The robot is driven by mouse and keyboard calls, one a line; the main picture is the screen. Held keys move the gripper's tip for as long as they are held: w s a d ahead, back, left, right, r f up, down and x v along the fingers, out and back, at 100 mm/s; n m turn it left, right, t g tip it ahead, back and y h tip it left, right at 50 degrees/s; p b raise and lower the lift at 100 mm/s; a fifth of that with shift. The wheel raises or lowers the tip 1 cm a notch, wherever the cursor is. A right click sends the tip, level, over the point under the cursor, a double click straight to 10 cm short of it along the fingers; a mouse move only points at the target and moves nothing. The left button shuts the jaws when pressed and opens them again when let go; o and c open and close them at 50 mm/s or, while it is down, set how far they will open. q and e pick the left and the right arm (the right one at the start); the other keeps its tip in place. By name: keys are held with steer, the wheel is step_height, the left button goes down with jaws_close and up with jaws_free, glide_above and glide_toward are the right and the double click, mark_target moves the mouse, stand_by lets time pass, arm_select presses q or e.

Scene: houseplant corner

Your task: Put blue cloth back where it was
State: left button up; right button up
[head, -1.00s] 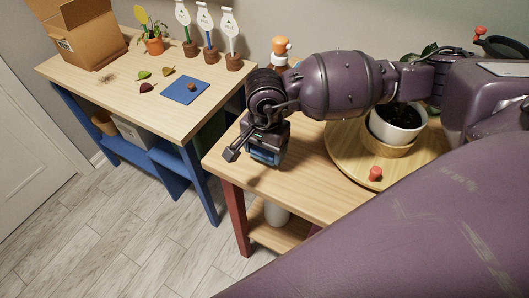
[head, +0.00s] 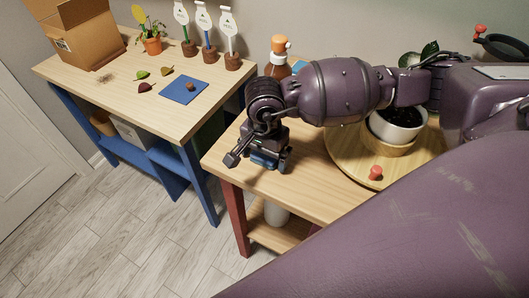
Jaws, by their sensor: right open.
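My right gripper (head: 256,160) points down over the front left corner of the wooden table (head: 312,190). Its fingers are apart. A blue piece (head: 264,158), which looks like the blue cloth, shows between and under the fingers, low at the table top. The gripper hides much of it, and I cannot tell whether it touches the fingers. My left gripper is not in view.
An orange-capped bottle (head: 279,58) stands behind my arm. A white pot (head: 397,128) sits on a round board (head: 347,150).

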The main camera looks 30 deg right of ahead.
steer(key=shift+r, duration=0.1)
steer(key=shift+r, duration=0.25)
step_height(320, 180, up, 12)
steer(key=p, duration=0.1)
steer(key=shift+f, duration=0.2)
stand_by(0.3)
